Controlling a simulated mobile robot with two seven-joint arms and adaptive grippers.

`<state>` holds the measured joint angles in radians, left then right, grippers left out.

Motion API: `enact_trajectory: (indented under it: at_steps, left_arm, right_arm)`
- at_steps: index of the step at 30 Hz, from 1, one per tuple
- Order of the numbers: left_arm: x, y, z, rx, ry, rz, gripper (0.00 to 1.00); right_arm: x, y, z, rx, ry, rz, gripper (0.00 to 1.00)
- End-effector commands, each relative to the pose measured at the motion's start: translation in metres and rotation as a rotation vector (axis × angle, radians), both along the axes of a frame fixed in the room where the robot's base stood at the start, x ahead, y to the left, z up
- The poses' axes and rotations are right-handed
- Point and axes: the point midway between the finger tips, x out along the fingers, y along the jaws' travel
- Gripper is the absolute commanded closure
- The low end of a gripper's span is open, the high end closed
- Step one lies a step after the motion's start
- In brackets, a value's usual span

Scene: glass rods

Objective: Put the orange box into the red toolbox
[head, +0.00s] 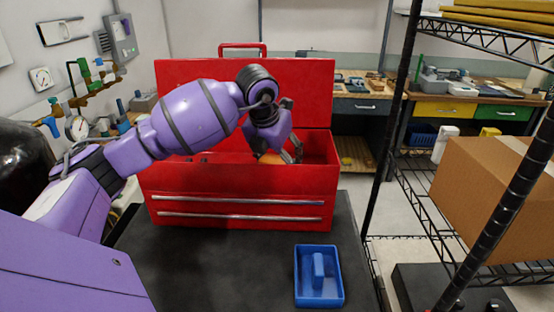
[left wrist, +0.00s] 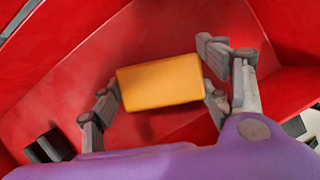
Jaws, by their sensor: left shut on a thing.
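The red toolbox (head: 240,208) stands on the dark table with its lid open at the back. My left arm reaches over it from the left, and my left gripper (head: 278,150) is down at the toolbox's opening. In the left wrist view my left gripper (left wrist: 160,97) is shut on the orange box (left wrist: 160,83), with a finger at each end. The red inner walls (left wrist: 180,35) surround the box there. In the head view only a bit of the orange box (head: 271,158) shows below the gripper. I cannot tell whether it touches the toolbox floor. My right gripper is not in view.
A blue tray (head: 300,290) with a blue piece in it lies on the dark table (head: 230,265), in front of the toolbox. A wire shelf with a cardboard box (head: 480,185) stands at the right. Workbenches are at the back.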

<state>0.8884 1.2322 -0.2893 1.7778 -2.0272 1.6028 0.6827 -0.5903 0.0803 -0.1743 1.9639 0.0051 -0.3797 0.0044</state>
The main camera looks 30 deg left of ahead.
Motion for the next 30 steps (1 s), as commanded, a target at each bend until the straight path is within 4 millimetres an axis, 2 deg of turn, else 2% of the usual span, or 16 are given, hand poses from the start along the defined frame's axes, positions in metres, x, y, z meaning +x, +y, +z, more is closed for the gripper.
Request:
enact_trajectory:
  at_steps: [5, 6, 11, 23, 26, 30]
  left_arm:
    - [0.000, 0.000, -0.004, 0.001, 0.000, 0.000, 0.59]
    - [0.000, 0.000, -0.004, 0.001, 0.000, 0.000, 0.29]
    - [0.000, 0.000, -0.004, 0.000, 0.000, 0.000, 0.08]
    - [-0.001, -0.002, -0.001, -0.002, 0.000, -0.003, 0.08]
    - [-0.005, -0.002, 0.010, -0.002, -0.002, -0.003, 0.08]
    - [-0.015, -0.002, 0.037, 0.001, -0.005, -0.004, 0.08]
  right_arm:
    - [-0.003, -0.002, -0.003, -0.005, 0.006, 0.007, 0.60]
    - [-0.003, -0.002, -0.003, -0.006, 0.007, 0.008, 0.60]
    - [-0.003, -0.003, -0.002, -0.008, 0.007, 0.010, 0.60]
    - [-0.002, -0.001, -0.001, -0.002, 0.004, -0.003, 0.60]
    - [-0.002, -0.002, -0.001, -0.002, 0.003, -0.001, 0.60]
    - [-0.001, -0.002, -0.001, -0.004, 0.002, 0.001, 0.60]
